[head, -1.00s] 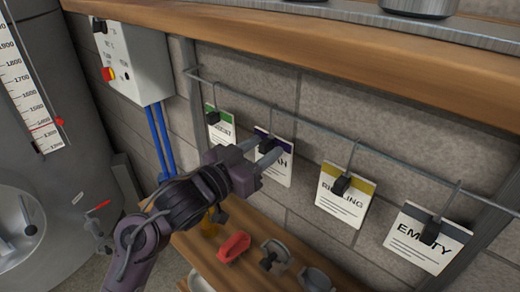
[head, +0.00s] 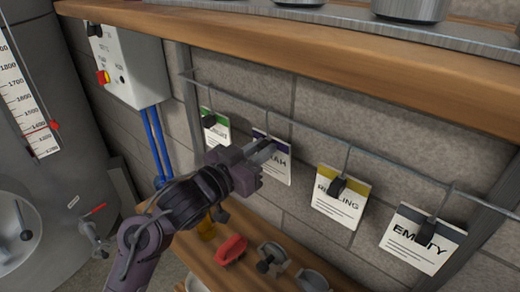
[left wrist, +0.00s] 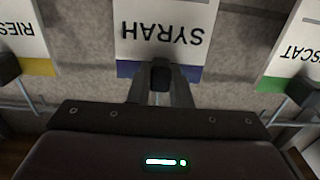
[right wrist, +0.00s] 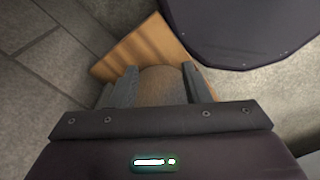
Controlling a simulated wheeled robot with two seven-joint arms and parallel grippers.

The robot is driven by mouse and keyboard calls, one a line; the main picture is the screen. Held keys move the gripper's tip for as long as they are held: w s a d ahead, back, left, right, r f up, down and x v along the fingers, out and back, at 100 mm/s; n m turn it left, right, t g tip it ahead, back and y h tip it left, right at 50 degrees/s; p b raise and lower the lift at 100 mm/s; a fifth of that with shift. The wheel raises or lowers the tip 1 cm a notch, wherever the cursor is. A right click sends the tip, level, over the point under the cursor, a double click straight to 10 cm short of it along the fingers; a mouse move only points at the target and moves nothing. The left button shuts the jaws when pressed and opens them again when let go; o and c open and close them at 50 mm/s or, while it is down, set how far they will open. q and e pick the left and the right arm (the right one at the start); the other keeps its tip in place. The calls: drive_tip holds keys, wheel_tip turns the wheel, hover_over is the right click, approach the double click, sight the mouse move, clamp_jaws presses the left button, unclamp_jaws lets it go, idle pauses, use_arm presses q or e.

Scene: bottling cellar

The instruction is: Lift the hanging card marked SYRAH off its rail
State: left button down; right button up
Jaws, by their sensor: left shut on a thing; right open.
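The white card with a dark blue band (head: 276,170) hangs from the wire rail (head: 307,127). In the left wrist view the card (left wrist: 165,28) reads SYRAH, upside down. My left gripper (head: 268,148) reaches up to the card's top edge. In the left wrist view its fingers are shut on the card's black clip (left wrist: 161,76). The card's hook still appears to be on the rail; my fingers partly hide the clip and the lettering in the head view. My right gripper (right wrist: 158,82) is open, low and away from the cards, with nothing seen held.
A green-banded card (head: 216,128) hangs left; a yellow-banded card (head: 338,200) and the EMPTY card (head: 422,240) hang right. A wooden shelf (head: 300,40) runs above the rail. A lower bench holds a red object (head: 231,250) and clamps. A steel tank (head: 60,190) stands left.

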idle(0.4)
use_arm(q)
drive_tip(key=shift+r, duration=0.1)
drive_tip(key=shift+r+p, duration=1.7)
drive_tip(key=shift+p, duration=0.15)
drive_tip(key=shift+s+a, duration=0.15)
drive_tip(key=p+v, duration=0.2)
drive_tip(key=v, duration=0.7)
drive_tip(key=shift+s+a, duration=0.2)
drive_tip(key=shift+s, duration=0.05)
drive_tip(key=shift+f, duration=0.15)
